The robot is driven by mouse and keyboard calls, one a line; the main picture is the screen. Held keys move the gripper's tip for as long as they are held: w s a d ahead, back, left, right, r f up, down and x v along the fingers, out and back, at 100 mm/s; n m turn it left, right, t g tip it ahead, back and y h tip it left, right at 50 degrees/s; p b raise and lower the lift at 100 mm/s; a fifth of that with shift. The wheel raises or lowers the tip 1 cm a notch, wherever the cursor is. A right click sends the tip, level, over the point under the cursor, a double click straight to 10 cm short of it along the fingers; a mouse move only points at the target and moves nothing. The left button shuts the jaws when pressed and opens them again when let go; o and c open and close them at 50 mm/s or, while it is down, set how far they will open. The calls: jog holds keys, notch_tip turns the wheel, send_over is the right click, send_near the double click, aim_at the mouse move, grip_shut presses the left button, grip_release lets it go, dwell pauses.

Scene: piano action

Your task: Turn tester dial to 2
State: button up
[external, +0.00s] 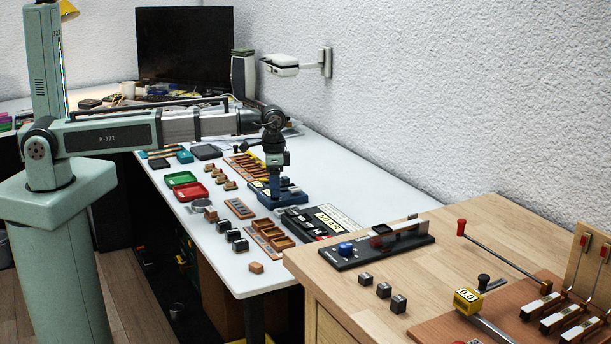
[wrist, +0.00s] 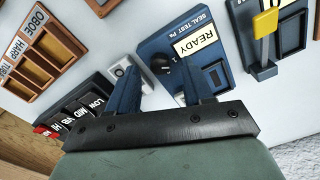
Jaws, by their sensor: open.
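In the wrist view a blue tester (wrist: 205,45) reads "SEAL TEST Pa" and has a white plate with "READY". A black round knob (wrist: 161,64) is at its left side and looks like the dial. No number by it is readable. My gripper (wrist: 156,82) is open, with two blue fingers spread apart. The knob shows between and just beyond the fingertips. I cannot tell whether they touch it. In the external view my gripper (external: 273,172) points down over the blue unit (external: 291,196) on the white table and hides its knob.
In the wrist view, a dark panel (wrist: 75,110) with "LOW" and "MID" labels lies left of my fingers. A wooden tray (wrist: 35,50) lies farther left. A blue rack (wrist: 262,70) with a yellow piece is at the right. A wooden desk (external: 335,290) stands in front.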

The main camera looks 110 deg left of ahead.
jog(key=shift+f, duration=0.75)
jog(key=shift+c, duration=0.3)
grip_shut()
